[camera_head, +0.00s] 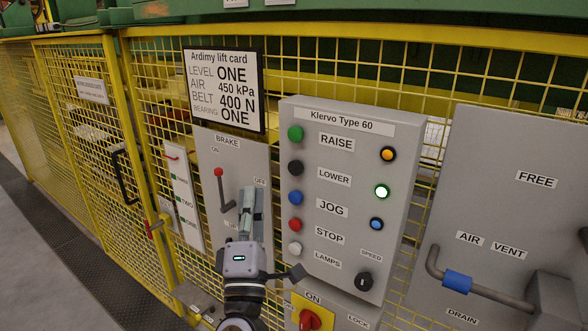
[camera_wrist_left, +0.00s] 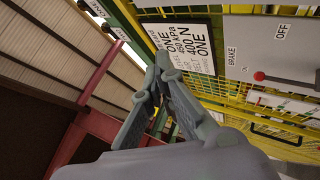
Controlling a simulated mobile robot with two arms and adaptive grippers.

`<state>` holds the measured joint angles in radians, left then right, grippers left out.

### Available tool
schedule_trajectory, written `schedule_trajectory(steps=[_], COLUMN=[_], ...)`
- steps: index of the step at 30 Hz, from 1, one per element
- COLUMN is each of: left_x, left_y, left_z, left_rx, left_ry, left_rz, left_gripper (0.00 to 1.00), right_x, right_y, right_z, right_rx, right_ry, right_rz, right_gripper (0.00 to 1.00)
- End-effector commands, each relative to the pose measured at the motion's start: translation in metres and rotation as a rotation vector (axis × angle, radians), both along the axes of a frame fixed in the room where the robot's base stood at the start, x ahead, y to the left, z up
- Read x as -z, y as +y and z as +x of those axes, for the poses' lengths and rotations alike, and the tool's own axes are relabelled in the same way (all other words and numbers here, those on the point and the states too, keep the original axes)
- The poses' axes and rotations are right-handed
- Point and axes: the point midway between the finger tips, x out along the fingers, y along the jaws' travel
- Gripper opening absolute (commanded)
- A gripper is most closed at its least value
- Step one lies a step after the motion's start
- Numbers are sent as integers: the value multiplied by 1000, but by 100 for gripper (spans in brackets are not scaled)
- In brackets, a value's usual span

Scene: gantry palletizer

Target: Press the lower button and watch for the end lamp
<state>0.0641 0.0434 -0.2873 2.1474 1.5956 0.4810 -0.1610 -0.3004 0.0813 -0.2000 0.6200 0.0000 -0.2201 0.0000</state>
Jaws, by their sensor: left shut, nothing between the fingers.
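The grey control box (camera_head: 340,240), titled Klervo Type 60, hangs on the yellow mesh fence. Its black button (camera_head: 296,168) lies beside the LOWER label (camera_head: 334,177), below the green RAISE button (camera_head: 296,133). On the right side of the box, the green lamp (camera_head: 382,191) glows brightly. The amber lamp (camera_head: 388,153) above and blue lamp (camera_head: 376,223) below look dimmer. None of the lamps has a readable end label. My left gripper (camera_head: 251,192) is shut and empty, fingers pointing up, left of the box and apart from the buttons; its closed fingertips show in the wrist view (camera_wrist_left: 163,62).
The brake panel (camera_head: 215,150) with its red-knobbed lever (camera_head: 220,185) is behind my left gripper. A lift card (camera_head: 224,90) hangs above. Below the box is a red switch (camera_head: 310,319). At right, a grey panel (camera_head: 500,170) carries a blue-gripped pipe handle (camera_head: 457,281).

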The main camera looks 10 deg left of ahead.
Motion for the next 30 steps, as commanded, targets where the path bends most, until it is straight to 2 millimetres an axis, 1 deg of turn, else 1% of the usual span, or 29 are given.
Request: schedule_trajectory(steps=[5,8,17,21,25,30], left_x=[1,2,3,1,0,0], left_y=[-2,-6,-21,-26,-29,-30], left_z=[6,16,56,71,79,83], left_rx=[0,0,1,0,-1,-1], left_ry=[-1,-1,-1,0,0,0], left_rz=[0,-1,1,1,2,1], left_gripper=[0,0,0,0,0,0], right_x=[3,8,28,29,30,30], right_y=[-1,-1,-1,-1,0,2], right_z=[0,0,0,0,0,0], right_rx=[0,0,0,0,0,1], right_ry=[0,0,0,0,-1,-1], right_rz=[-1,-1,-1,-1,0,2], right_gripper=[40,40,40,40,40,40])
